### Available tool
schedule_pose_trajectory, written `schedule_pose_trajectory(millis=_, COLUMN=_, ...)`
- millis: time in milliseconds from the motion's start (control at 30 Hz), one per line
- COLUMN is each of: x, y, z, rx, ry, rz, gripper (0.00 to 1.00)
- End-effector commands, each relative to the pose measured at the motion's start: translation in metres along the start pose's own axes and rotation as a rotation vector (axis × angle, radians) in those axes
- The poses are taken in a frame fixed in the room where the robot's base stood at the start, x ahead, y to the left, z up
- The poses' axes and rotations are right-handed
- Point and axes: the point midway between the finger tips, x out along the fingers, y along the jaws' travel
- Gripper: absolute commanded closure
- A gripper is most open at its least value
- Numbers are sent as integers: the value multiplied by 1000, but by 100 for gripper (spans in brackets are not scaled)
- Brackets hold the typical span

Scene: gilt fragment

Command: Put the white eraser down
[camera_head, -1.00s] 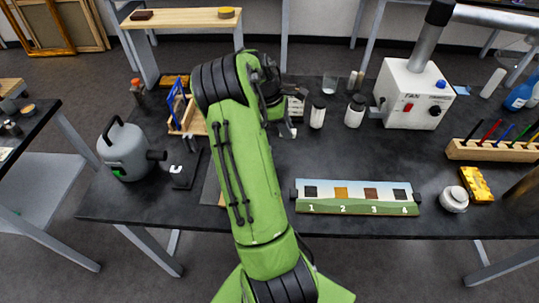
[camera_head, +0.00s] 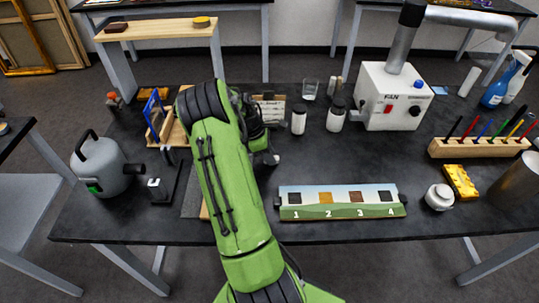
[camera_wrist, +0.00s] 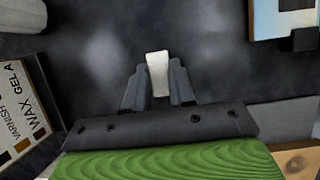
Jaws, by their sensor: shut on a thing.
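My gripper (camera_wrist: 158,88) is shut on the white eraser (camera_wrist: 157,72), a small pale block that sticks out between its two dark fingers in the wrist view. Below it lies the dark bench top, blurred; I cannot tell whether the eraser touches it. In the head view my gripper (camera_head: 267,158) is over the middle of the black bench (camera_head: 385,165), left of and behind the numbered swatch strip. The eraser cannot be made out there.
The swatch strip (camera_head: 340,212) lies at the front. A lettered card (camera_wrist: 22,115) is left of my gripper in the wrist view. Two white jars (camera_head: 298,122) (camera_head: 336,118) and the fan box (camera_head: 397,95) stand behind. Bare bench lies between jars and strip.

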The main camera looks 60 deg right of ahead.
Motion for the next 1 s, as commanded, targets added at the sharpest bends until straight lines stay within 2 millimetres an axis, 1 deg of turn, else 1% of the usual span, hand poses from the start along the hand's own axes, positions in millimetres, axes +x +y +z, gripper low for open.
schedule_pose_trajectory(millis=33, x=2, y=0, z=-1, rx=-1, ry=0, rz=-1, gripper=100)
schedule_pose_trajectory(millis=67, x=2, y=0, z=-1, rx=-1, ry=0, rz=-1, gripper=73)
schedule_pose_trajectory(millis=200, x=2, y=0, z=-1, rx=-1, ry=0, rz=0, gripper=51)
schedule_pose_trajectory(millis=400, x=1, y=0, z=-1, rx=-1, ry=0, rz=0, gripper=50)
schedule_pose_trajectory(millis=467, x=-2, y=0, z=1, rx=0, ry=0, rz=1, gripper=50)
schedule_pose_trajectory(millis=500, x=-7, y=1, z=0, rx=-1, ry=0, rz=3, gripper=50)
schedule_pose_trajectory(millis=567, x=-19, y=1, z=0, rx=-2, ry=0, rz=3, gripper=50)
schedule_pose_trajectory(millis=800, x=-85, y=1, z=1, rx=-3, ry=1, rz=5, gripper=50)
schedule_pose_trajectory(millis=900, x=-106, y=0, z=1, rx=-2, ry=1, rz=3, gripper=50)
schedule_pose_trajectory(millis=1000, x=-118, y=0, z=0, rx=-2, ry=0, rz=2, gripper=50)
